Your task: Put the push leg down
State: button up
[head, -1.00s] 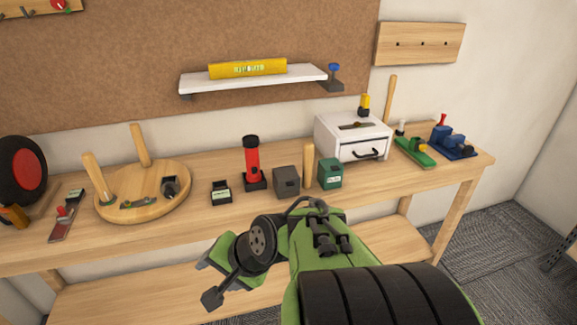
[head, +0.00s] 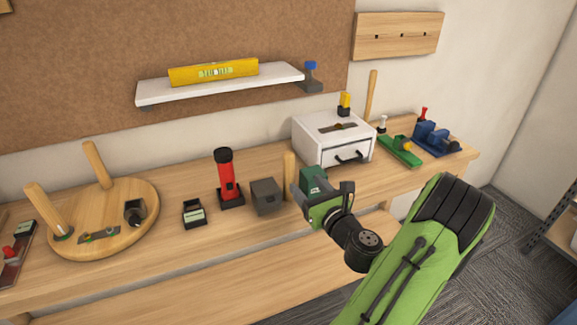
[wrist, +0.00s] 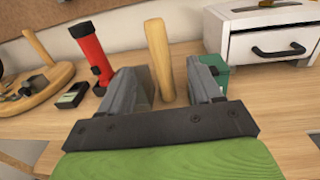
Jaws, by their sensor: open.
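A light wooden leg (head: 289,172) stands upright on the workbench between a dark grey block (head: 265,196) and a green box (head: 313,182). In the wrist view the leg (wrist: 158,52) shows between my two fingers, in front of them. My gripper (head: 322,188) is open and empty, at the bench's front side near the leg and green box. In the wrist view my gripper (wrist: 167,78) has its fingers apart on either side of the leg; contact is not visible. Other similar legs (head: 97,163) stand on a round wooden seat (head: 140,192), and one (head: 370,96) stands behind the white drawer box.
A red flashlight (head: 226,178) and a small black box (head: 194,213) stand left of the grey block. A white drawer box (head: 318,152) is at right, with green (head: 402,152) and blue (head: 436,138) tools beyond. A white shelf (head: 215,87) holds a yellow level.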

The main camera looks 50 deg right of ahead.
aim_at(285, 161)
jog(key=x, duration=1.2)
jog(key=shift+w+d, duration=0.1)
jog(key=shift+w, duration=0.3)
jog(key=shift+s, duration=0.1)
jog(key=shift+c, duration=0.5)
